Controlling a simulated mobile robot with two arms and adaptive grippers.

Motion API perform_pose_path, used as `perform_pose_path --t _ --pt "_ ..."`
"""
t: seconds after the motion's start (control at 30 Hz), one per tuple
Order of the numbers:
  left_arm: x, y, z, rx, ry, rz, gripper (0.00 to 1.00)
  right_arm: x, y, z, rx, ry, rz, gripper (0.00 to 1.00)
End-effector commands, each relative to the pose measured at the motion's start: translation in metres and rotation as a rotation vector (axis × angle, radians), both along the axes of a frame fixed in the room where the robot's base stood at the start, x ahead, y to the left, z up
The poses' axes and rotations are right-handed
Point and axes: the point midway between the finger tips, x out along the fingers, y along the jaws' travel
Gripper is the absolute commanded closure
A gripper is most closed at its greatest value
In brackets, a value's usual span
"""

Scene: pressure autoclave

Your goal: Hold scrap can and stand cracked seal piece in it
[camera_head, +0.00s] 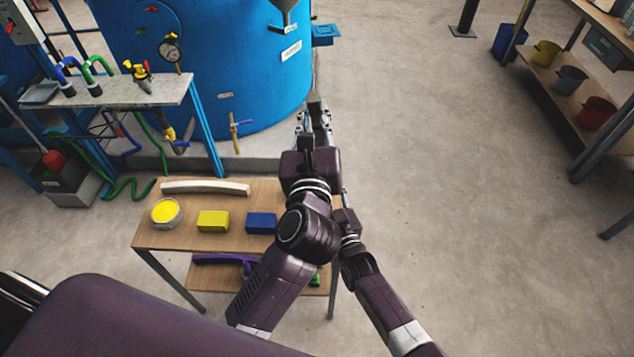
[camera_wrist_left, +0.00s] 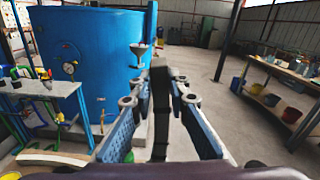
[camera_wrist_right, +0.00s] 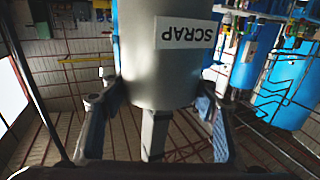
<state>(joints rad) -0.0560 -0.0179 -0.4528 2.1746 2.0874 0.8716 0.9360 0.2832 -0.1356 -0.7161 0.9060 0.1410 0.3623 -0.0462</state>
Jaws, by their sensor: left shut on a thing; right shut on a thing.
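My left gripper (camera_head: 313,119) is shut on a dark, strip-like seal piece (camera_wrist_left: 160,115), which stands upright between its fingers in the left wrist view. The piece's dark top (camera_head: 314,101) shows beyond the gripper in the head view. My right gripper (camera_wrist_right: 156,95) is shut on the grey scrap can (camera_wrist_right: 165,75), whose white SCRAP label reads upside down in the right wrist view. In the head view, the left arm hides the right gripper and I cannot make out the can. Whether the piece is inside the can cannot be told.
Below the grippers, a small wooden table (camera_head: 190,241) holds a white curved strip (camera_head: 205,187), a round yellow tin (camera_head: 165,212), a yellow block (camera_head: 213,221) and a blue block (camera_head: 261,223). A big blue vessel (camera_head: 225,70) stands ahead. Open floor lies to the right, before shelves with buckets.

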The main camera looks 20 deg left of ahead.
Motion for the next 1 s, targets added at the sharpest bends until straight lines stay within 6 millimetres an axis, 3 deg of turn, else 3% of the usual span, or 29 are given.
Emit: perform_pose_path --t 1.0 --pt "0.000 0.000 -0.040 0.000 -0.001 0.000 1.00 0.000 0.000 -0.001 -0.001 0.002 0.000 0.73"
